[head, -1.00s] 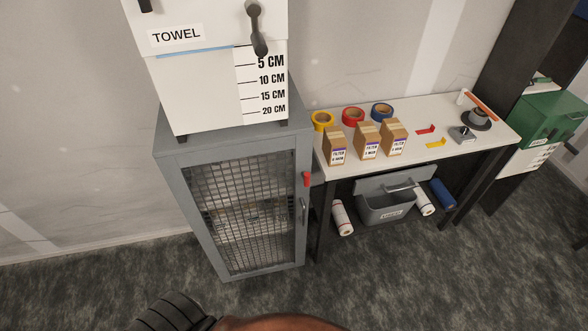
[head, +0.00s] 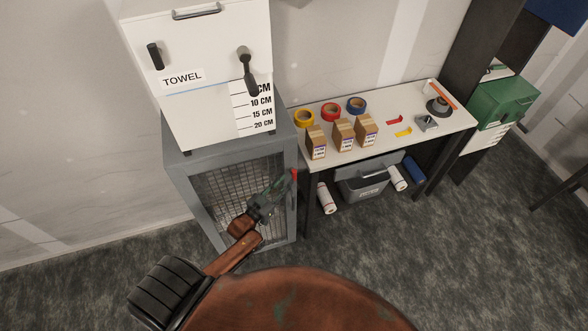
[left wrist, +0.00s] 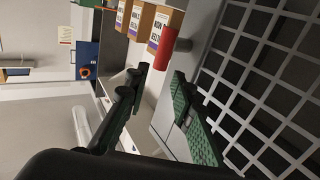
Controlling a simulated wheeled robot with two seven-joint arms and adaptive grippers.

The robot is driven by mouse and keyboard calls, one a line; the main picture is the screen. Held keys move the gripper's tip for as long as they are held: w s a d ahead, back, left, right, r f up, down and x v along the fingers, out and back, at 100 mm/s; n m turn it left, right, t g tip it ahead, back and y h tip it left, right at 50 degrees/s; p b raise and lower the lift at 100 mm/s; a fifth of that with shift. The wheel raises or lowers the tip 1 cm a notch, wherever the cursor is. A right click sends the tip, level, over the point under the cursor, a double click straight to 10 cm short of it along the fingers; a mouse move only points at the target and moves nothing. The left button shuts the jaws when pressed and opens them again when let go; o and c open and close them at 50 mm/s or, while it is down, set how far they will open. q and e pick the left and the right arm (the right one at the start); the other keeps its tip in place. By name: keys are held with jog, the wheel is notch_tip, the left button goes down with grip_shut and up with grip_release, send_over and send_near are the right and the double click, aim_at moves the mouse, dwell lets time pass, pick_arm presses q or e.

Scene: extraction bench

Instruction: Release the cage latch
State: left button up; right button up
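The grey cage (head: 205,200) has a mesh door, and its red latch (head: 293,175) sits at the upper right edge of the door. In the left wrist view the red latch (left wrist: 166,48) shows as a cylinder just beyond my fingertips. My left gripper (head: 281,184) is in front of the door's upper right part, close to the latch. In the left wrist view the gripper (left wrist: 160,75) has its green-padded fingers apart with nothing between them. I cannot tell whether a finger touches the latch. My right gripper is not in view.
A white towel dispenser (head: 205,110) stands on the cage. A white-topped table (head: 390,128) to the right holds filter boxes (head: 343,133) and tape rolls, with a grey bin (head: 365,185) below. The carpet (head: 400,250) in front is open.

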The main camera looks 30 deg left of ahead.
aim_at(293, 174)
pick_arm(q)
jog(key=w, duration=0.4)
jog(key=w+p, duration=0.1)
jog(key=w, duration=0.1)
jog(key=shift+w+d+f, duration=0.1)
jog(key=shift+w+d, duration=0.25)
jog(key=shift+d, duration=0.05)
jog(key=shift+c, duration=0.4)
grip_shut()
